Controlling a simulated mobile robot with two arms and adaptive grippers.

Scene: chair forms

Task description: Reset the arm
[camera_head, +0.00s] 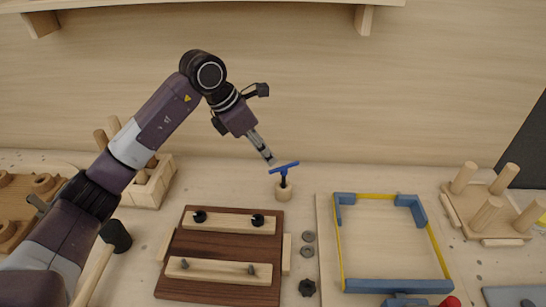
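My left arm comes in from the left, bends at a high elbow and reaches down to the right. My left gripper (268,157) points down just above and left of a blue T-handled tool (285,168). The tool stands upright in a small round wooden holder (284,190). The fingertips look close to the handle's left end; I see no clear grip on it. The fingers show as one narrow grey shape, so their opening is unclear. My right gripper is out of view.
A dark wooden board (220,250) with two light bars lies in front. A blue-and-yellow clamp frame (392,285) lies on a panel at right. A pegged block (488,213), a hammer (116,236), a wooden rack (150,188) and loose nuts (308,250) surround the middle. Bare bench lies behind the frame.

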